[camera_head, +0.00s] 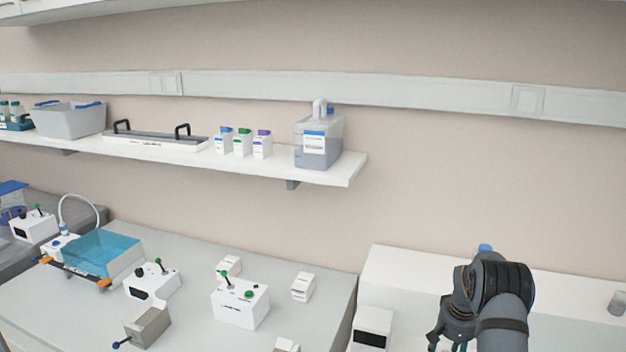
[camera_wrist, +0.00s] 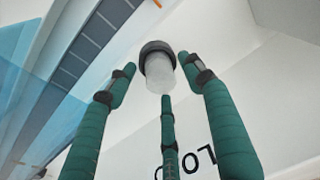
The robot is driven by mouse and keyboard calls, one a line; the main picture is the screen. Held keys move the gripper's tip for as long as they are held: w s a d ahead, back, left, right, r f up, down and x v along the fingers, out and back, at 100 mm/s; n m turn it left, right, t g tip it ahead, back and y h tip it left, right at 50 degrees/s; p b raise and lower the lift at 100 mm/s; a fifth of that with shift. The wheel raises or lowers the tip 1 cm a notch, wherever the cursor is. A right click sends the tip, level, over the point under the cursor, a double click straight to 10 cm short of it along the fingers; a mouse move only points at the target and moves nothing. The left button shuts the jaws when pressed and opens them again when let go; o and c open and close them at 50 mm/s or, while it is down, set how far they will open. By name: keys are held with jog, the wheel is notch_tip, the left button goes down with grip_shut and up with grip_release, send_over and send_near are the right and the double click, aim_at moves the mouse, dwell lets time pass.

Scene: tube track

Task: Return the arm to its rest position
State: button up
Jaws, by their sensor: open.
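My arm shows at the lower right of the head view, over a white bench or cabinet. My gripper (camera_head: 450,342) points down there, and its fingertips are cut off or hidden. In the wrist view my gripper (camera_wrist: 158,82) has three green jointed fingers, spread open. A small translucent cylinder with a dark ring (camera_wrist: 160,68) shows between or just beyond the fingertips. The fingers do not close on it; I cannot tell whether any fingertip touches it. A white surface with dark lettering lies below the fingers.
A white-topped unit (camera_head: 402,268) stands behind my arm, with a small clear cup (camera_head: 618,302) at its right. A grey bench (camera_head: 200,262) on the left holds small white devices and a blue-lidded tank (camera_head: 104,252). A wall shelf (camera_head: 345,172) carries bottles and a jug (camera_head: 318,142).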

notch_tip(320, 180, up, 11)
jog(key=s+b, duration=0.1)
jog(key=f, duration=0.8)
jog(key=w+f, duration=0.1)
jog(key=f, duration=0.4)
jog(key=r, duration=0.5)
jog(key=shift+s+r, duration=0.15)
jog(key=shift+s, duration=0.1)
jog(key=s+r+b, duration=0.4)
jog(key=s+r, duration=0.3)
jog(key=s, duration=0.4)
jog(key=s+a+r+n+p, duration=0.2)
jog(key=s+a+r+p, duration=0.35)
jog(key=a, duration=0.65)
jog(key=s+a+r, duration=0.2)
jog(key=s+r, duration=0.1)
jog(key=s, duration=0.2)
jog(key=s+a+r+n+p, duration=0.1)
jog(key=s+a+r, duration=0.1)
jog(key=s+a, duration=0.1)
jog(key=s+a+r, duration=0.2)
jog(key=s+r, duration=0.1)
jog(key=s, duration=0.3)
jog(key=shift+s+a+r+n, duration=0.25)
jog(key=shift+s+r+n, duration=0.05)
jog(key=shift+n, duration=0.1)
